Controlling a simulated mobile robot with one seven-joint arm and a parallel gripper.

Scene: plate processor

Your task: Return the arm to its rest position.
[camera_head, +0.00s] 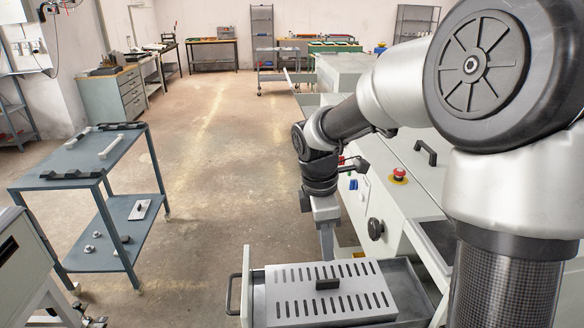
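My arm comes in from the right and reaches across the machine (402,200), with its end pointing down. My gripper (327,255) hangs just behind and above an open drawer (400,284) at the machine's front. I see the gripper from the side, so its finger gap is hidden. A slotted metal plate (290,310) with a black handle (328,284) lies in the drawer. The gripper's tip looks close to the plate's far edge; I cannot tell whether they touch. I see nothing held in the gripper.
The machine's panel has a red emergency button (399,173) and a black knob (375,228) close to my arm. A blue-grey cart (75,158) with several parts stands at left. Grey equipment (25,262) fills the lower left. The floor (222,170) between is clear.

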